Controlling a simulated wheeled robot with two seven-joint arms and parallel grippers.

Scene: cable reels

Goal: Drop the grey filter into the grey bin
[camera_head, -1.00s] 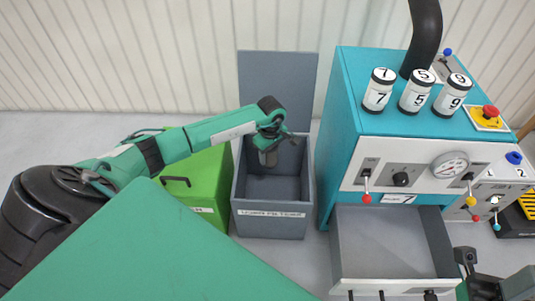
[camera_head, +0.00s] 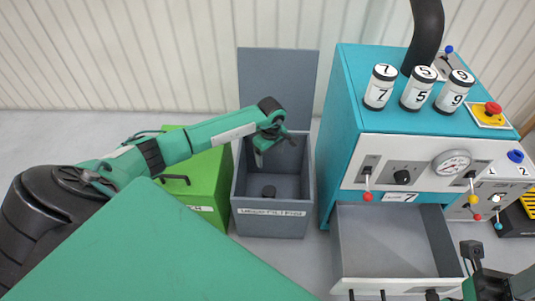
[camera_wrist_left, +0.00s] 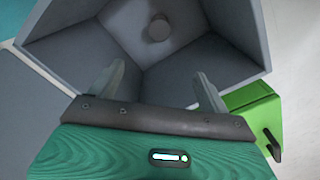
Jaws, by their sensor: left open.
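The grey filter (camera_head: 269,191) is a small dark grey cylinder lying inside the grey bin (camera_head: 271,224), near its front wall as the head view shows it. The bin's lid stands open behind it, and its front has a white label. In the left wrist view the filter (camera_wrist_left: 158,28) sits inside the bin, apart from the fingers. My left gripper (camera_wrist_left: 157,85) is open and empty above the bin opening. In the head view my left gripper (camera_head: 261,154) is over the bin's back left part. My right gripper (camera_head: 470,258) shows at the lower right; its jaws are unclear.
A green box (camera_head: 205,185) with a black handle stands left of the bin. A teal machine (camera_head: 340,130) stands to the right, with an open, empty drawer (camera_head: 390,245). Three numbered white canisters (camera_head: 418,92) stand on the machine.

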